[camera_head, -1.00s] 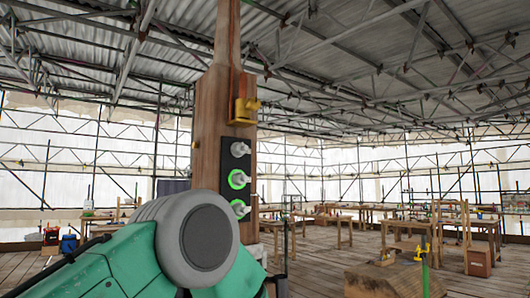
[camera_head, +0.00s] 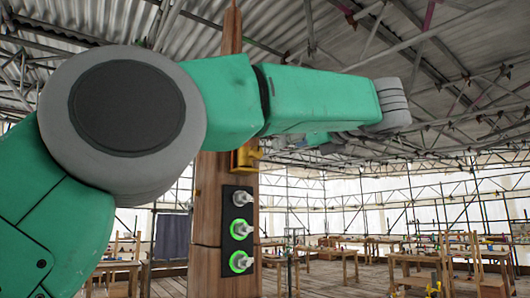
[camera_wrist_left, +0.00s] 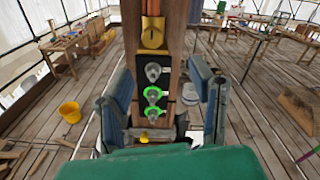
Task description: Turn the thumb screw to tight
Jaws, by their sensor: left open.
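A wooden spire post (camera_head: 212,205) carries a black panel (camera_head: 228,210) with three grey-white screws with wing-like heads, one above another. The top screw (camera_head: 242,198) has no green ring; the middle screw (camera_head: 242,229) and bottom screw (camera_head: 242,261) have lit green rings. The panel's screws also show in the left wrist view, the top one (camera_wrist_left: 153,71) highest. I cannot tell which is the thumb screw meant. My left gripper (camera_wrist_left: 163,92) is open, its blue-grey fingers on either side of the panel in the picture, with nothing held. Contact is not visible.
A yellow bracket (camera_head: 243,158) sits on the post above the panel, partly behind my left arm; it shows fully in the wrist view (camera_wrist_left: 152,36). Workbenches (camera_head: 415,262) stand farther back. A yellow bucket (camera_wrist_left: 69,112) stands on the plank floor.

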